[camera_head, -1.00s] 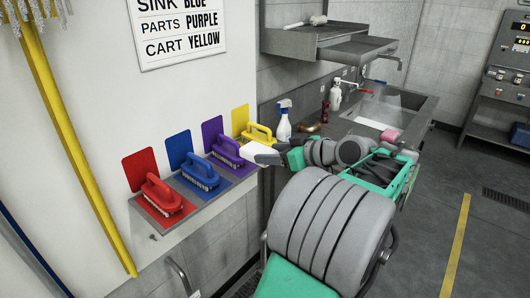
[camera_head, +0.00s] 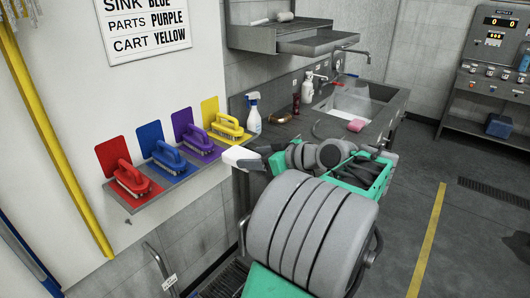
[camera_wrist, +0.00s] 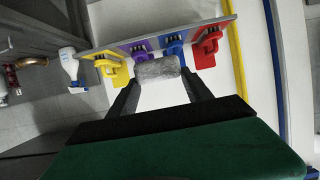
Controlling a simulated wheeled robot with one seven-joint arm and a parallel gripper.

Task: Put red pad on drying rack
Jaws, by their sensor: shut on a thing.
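My gripper (camera_wrist: 156,84) is shut on a pale grey, speckled pad (camera_wrist: 155,69), held between its two dark fingers. In the head view the pale pad (camera_head: 240,156) shows at the end of my arm, in front of the wall brush shelf. No clearly red pad shows. A pink pad (camera_head: 356,125) lies on the counter at the sink's near rim, apart from my gripper. A metal rack-like shelf (camera_head: 318,43) is mounted on the wall above the counter, with a whitish roll-shaped thing (camera_head: 285,17) on its upper level. I cannot tell whether this shelf is the drying rack.
Red (camera_head: 131,180), blue (camera_head: 168,156), purple (camera_head: 197,140) and yellow brushes (camera_head: 227,126) stand on a wall shelf. A spray bottle (camera_head: 253,114), a white bottle (camera_head: 307,87) and the sink (camera_head: 360,102) are on the counter. Open floor (camera_head: 455,235) lies at right.

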